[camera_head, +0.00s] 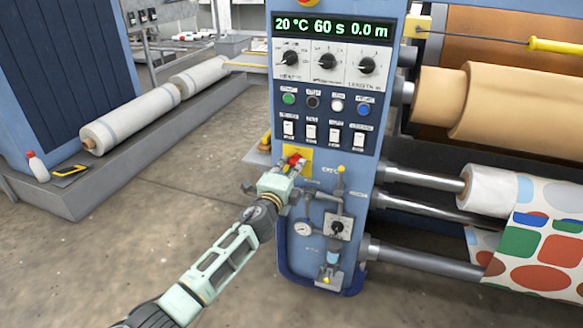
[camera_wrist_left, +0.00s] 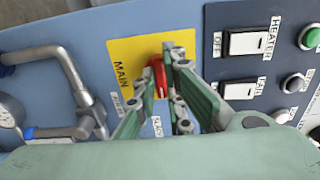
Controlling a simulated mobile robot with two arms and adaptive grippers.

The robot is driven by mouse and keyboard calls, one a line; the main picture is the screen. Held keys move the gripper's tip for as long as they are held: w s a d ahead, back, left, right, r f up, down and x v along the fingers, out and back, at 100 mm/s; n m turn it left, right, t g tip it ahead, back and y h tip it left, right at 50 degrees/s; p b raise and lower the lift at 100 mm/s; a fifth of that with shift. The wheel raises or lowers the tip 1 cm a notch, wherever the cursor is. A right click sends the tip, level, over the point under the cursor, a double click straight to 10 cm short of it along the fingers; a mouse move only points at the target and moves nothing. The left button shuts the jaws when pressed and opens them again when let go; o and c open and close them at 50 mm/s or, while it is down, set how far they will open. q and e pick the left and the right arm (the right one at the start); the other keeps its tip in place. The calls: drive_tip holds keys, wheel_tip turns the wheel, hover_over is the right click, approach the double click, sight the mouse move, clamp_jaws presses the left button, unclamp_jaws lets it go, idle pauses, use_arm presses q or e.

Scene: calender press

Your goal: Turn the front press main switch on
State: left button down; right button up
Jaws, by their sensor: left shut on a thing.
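The main switch is a red knob on a yellow plate on the front press panel; the knob (camera_head: 294,160) shows in the head view just beyond my left gripper (camera_head: 286,172). In the left wrist view the red knob (camera_wrist_left: 158,78) sits between the two fingers of my left gripper (camera_wrist_left: 165,75), which is shut on it. The yellow plate (camera_wrist_left: 128,60) carries the word MAIN. The fingers hide part of the knob and the lower labels. My right gripper is in neither view.
White rocker switches (camera_head: 311,132) and lit buttons sit above the plate, under a display (camera_head: 333,27) reading 20 °C, 60 s, 0.0 m. Pipes and a gauge (camera_head: 303,229) are below right. Rollers (camera_head: 480,190) stand at the right.

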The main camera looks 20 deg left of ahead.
use_arm(q)
drive_tip(key=shift+f, duration=0.1)
drive_tip(key=c, duration=1.8)
unclamp_jaws()
drive_tip(key=shift+c, duration=0.2)
drive_tip(key=s, duration=1.2)
drive_tip(key=shift+a, duration=0.2)
